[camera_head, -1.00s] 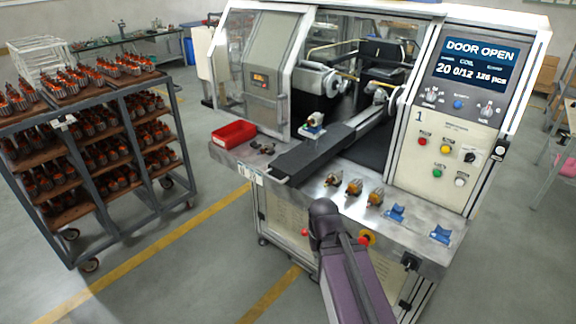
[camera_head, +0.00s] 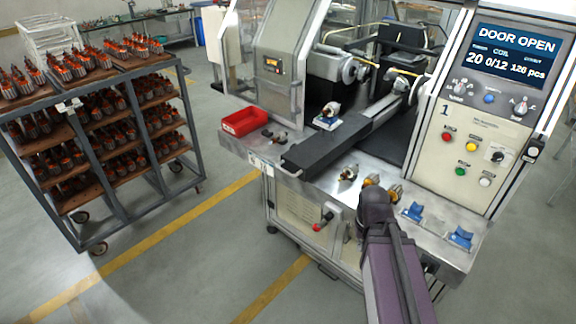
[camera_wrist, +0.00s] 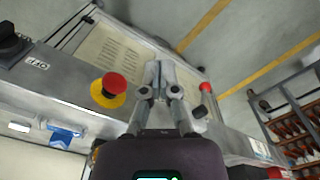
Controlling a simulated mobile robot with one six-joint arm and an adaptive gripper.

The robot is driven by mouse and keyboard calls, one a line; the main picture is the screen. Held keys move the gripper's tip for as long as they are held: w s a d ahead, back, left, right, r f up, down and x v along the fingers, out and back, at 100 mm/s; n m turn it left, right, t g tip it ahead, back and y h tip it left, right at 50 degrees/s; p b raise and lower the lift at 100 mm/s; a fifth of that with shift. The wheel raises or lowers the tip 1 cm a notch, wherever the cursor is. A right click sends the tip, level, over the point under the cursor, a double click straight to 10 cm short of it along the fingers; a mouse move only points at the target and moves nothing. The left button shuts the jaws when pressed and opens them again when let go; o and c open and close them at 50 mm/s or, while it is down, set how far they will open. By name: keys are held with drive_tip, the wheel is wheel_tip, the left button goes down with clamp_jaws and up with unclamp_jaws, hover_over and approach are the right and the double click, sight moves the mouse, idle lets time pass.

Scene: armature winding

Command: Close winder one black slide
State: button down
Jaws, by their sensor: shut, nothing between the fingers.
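Winder one's black slide (camera_head: 326,145) is a long dark bar that runs from inside the machine (camera_head: 472,125) out over the steel front ledge. Its near end lies pulled out at the ledge, left of the armatures. My gripper is hidden behind my own arm in the head view. In the wrist view my gripper (camera_wrist: 158,78) is shut and empty, its fingers together above the machine's front side and floor. The slide is not recognisable in the wrist view. The machine's screen (camera_head: 516,50) reads "DOOR OPEN".
A red tray (camera_head: 244,121) sits on the ledge's left end. Armatures (camera_head: 348,173) and blue holders (camera_head: 460,237) stand along the ledge. A red emergency button (camera_wrist: 112,84) and red knob (camera_wrist: 205,87) flank my gripper. A loaded rack (camera_head: 97,165) stands left, across open floor.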

drive_tip(key=n+t+h+p, duration=0.65)
drive_tip(key=n+p, duration=0.25)
drive_tip(key=n, duration=1.9)
approach(299, 174)
drive_tip(key=w+a+r, duration=0.2)
drive_tip(key=a, duration=0.1)
drive_tip(key=shift+a+f+t+y, duration=0.15)
drive_tip(key=shift+a+t+y, duration=0.1)
drive_tip(key=shift+y, duration=0.2)
drive_tip(key=shift+w+d+f, duration=0.1)
drive_tip(key=shift+f, duration=0.05)
